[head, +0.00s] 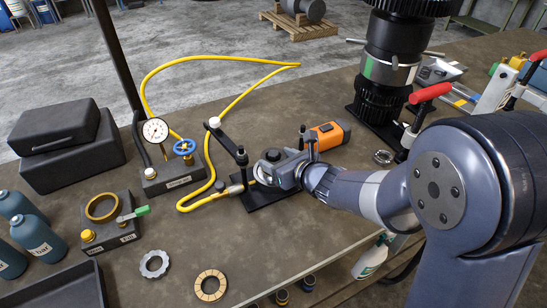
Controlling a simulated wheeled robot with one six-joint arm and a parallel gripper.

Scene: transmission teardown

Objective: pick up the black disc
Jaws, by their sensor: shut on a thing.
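My gripper (262,174) reaches in from the right, low over a black base plate (285,192) with upright posts, near the middle of the bench. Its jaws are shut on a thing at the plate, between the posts. That thing is mostly hidden by the gripper, and its outline cannot be made out; no separate black disc shows clearly elsewhere on the bench. Whether the held thing is clear of the plate cannot be told.
A black post (240,160) stands just left of my gripper, with a yellow hose (197,204) beside it. An orange-ended tool (327,135) lies behind. A tan ring (210,286) and a notched grey ring (154,264) lie at front left. The bench between is clear.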

